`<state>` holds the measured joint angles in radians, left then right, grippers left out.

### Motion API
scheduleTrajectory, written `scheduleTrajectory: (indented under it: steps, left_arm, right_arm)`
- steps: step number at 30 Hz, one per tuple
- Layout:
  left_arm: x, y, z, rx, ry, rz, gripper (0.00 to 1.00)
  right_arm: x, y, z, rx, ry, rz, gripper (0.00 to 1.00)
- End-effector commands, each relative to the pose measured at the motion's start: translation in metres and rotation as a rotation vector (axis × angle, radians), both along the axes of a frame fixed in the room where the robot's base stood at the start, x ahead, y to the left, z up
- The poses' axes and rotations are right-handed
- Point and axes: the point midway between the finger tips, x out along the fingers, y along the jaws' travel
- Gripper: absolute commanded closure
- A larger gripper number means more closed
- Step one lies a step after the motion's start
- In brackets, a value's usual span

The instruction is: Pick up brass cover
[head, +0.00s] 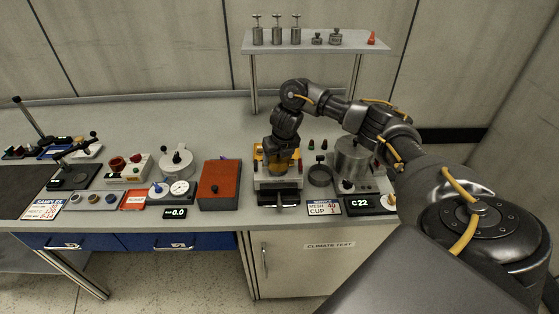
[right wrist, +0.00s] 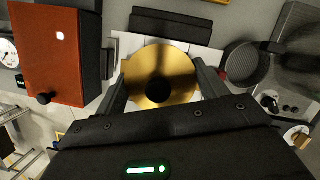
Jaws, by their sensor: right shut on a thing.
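The brass cover (right wrist: 160,62) is a round golden disc with a dark knob (right wrist: 160,90) at its middle, seen from above in the right wrist view. My right gripper (right wrist: 160,78) has one finger on each side of it and is shut on it. In the head view my right gripper (head: 283,160) points down over the yellow and white device, and a golden part shows below it. The gripper hides much of the cover there. I cannot tell whether the cover rests on the device or is lifted. My left gripper is not in view.
A red-topped box (head: 221,182) stands close left of the device. A dark round sieve (head: 320,176) and a metal pot (head: 352,157) stand to the right. A shelf (head: 318,42) with metal weights is behind. The bench behind the red box is clear.

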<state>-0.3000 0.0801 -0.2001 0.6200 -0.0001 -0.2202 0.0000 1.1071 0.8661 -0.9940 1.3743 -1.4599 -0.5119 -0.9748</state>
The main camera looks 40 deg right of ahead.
Motion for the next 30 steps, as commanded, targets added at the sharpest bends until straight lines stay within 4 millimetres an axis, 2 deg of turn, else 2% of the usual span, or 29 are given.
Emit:
scheduleTrajectory:
  steps: [1,9,12,18,24,30]
  left_arm:
    - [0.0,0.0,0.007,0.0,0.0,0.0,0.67]
    - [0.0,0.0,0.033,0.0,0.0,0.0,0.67]
    - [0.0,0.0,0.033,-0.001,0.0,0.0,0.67]
    - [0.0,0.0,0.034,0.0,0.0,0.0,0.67]
    - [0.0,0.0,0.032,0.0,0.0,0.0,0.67]
    - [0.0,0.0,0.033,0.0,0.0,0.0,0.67]
  right_arm:
    - [0.0,0.002,0.016,-0.004,-0.006,0.004,0.57]
    - [-0.028,0.045,0.075,-0.004,-0.006,0.008,0.57]
    - [-0.043,0.069,0.081,-0.004,-0.005,0.011,0.57]
    - [-0.063,0.1,0.095,-0.003,-0.003,0.006,0.57]
    - [-0.073,0.115,0.102,0.0,-0.002,0.002,0.57]
    - [-0.075,0.118,0.104,-0.001,-0.001,-0.001,0.57]
